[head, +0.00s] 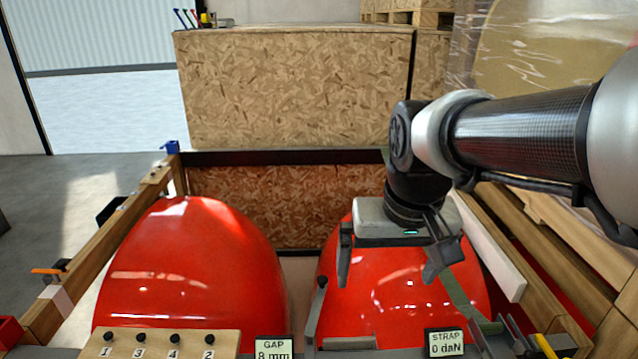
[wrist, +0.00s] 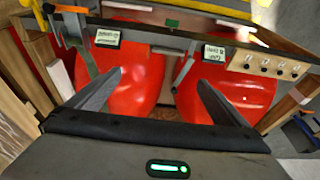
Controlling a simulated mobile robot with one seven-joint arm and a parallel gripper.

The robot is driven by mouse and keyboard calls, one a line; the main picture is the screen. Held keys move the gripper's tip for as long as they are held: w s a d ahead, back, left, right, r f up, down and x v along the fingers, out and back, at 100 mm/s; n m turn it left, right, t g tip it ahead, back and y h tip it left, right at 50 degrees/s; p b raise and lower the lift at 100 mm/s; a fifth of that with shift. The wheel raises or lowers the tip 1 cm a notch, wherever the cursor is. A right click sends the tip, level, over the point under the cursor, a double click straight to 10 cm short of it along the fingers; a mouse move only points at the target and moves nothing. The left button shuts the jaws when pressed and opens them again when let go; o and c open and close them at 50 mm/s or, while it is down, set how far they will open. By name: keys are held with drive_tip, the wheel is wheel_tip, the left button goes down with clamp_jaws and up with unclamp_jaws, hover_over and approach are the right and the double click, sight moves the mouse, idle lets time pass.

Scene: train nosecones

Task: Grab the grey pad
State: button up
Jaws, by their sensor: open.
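I cannot pick out a grey pad with certainty. A small flat grey piece (head: 345,343) lies at the front edge, below the right red nosecone (head: 390,300). My gripper (head: 388,280) is open and empty above that nosecone, its two grey fingers apart and pointing down. In the wrist view my gripper (wrist: 160,77) has its fingers spread, with the two nosecones beyond them. The left red nosecone (head: 195,275) stands clear of my arm. My gripper body hides part of the right nosecone.
A numbered wooden board with black knobs (head: 165,343) and GAP (head: 273,349) and STRAP (head: 445,343) signs line the front. A grey lever (head: 315,308) stands between the nosecones. A greenish strap (head: 458,298) and a pale board (head: 492,250) are at right. Wooden rails flank the crate.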

drive_tip(key=w+a+f+g+b, duration=0.2)
drive_tip(key=w+a+f+g, duration=0.15)
drive_tip(key=w+f, duration=0.65)
hover_over(349, 339)
drive_tip(key=shift+t, duration=0.25)
drive_tip(key=f, duration=1.2)
drive_tip(key=shift+w+a+f, duration=0.1)
drive_tip(key=shift+w, duration=0.1)
drive_tip(key=shift+s+f, duration=0.15)
drive_tip(key=shift+f, duration=2.9)
drive_tip(key=c, duration=1)
drive_tip(key=shift+o, duration=0.2)
drive_tip(key=shift+r, duration=0.1)
